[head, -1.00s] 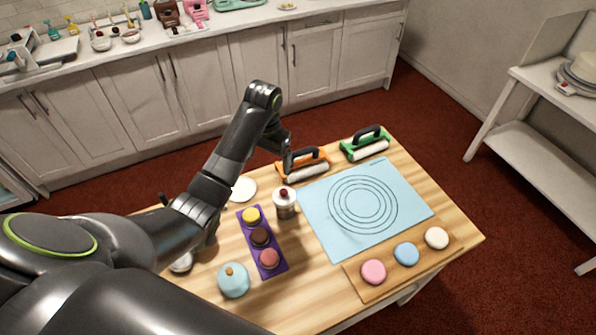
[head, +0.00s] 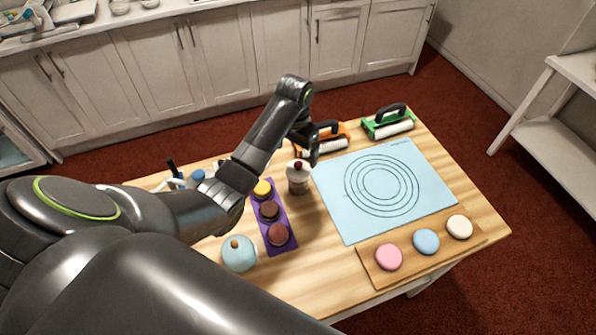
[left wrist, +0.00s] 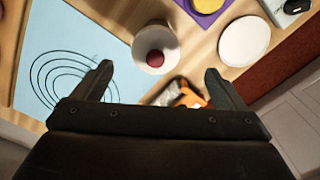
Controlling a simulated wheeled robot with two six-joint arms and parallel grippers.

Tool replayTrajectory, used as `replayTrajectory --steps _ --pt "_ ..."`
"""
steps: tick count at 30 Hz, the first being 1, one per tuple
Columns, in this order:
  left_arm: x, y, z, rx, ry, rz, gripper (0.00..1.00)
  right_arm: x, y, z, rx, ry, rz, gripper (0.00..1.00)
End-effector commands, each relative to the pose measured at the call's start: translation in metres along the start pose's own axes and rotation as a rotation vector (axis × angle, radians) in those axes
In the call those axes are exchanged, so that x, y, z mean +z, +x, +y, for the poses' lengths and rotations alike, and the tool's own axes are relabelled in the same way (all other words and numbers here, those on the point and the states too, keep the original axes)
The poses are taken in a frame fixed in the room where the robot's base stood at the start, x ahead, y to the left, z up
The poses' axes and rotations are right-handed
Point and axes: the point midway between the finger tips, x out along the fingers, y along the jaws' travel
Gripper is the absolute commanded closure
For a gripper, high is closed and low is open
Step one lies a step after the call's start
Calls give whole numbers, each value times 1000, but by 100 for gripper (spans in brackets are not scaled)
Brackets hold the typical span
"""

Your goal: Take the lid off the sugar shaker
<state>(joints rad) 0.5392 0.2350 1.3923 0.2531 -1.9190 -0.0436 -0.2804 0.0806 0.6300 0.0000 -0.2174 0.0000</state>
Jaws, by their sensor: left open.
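The sugar shaker (head: 298,184) stands upright on the wooden table, left of the blue mat. Its pale lid (left wrist: 149,32) with a dark red knob (left wrist: 155,58) is on top; the knob also shows in the head view (head: 298,166). My left gripper (head: 308,150) is open and empty, just above and beside the lid in the head view. In the left wrist view its two fingertips (left wrist: 157,72) are spread wide, with the knob between and slightly beyond them. I cannot tell whether either finger touches the lid. My right gripper is not in view.
A purple tray (head: 285,247) with macarons and a light blue lidded pot (head: 238,254) are left. A wooden board (head: 374,272) with macarons lies in front. A white disc (left wrist: 244,40) lies near the shaker.

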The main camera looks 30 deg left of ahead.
Motion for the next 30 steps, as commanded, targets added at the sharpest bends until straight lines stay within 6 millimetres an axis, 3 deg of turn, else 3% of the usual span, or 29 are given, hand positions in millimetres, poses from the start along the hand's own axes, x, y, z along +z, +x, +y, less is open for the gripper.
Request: replayTrajectory --steps 10,19,28,30 --pt "1 25 2 1 0 -4 7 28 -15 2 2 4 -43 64" --pt "1 63 5 0 -1 -3 7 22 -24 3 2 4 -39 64" --pt "0 68 5 -1 0 0 7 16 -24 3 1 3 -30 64" --pt "0 68 5 -1 0 0 13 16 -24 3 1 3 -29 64"
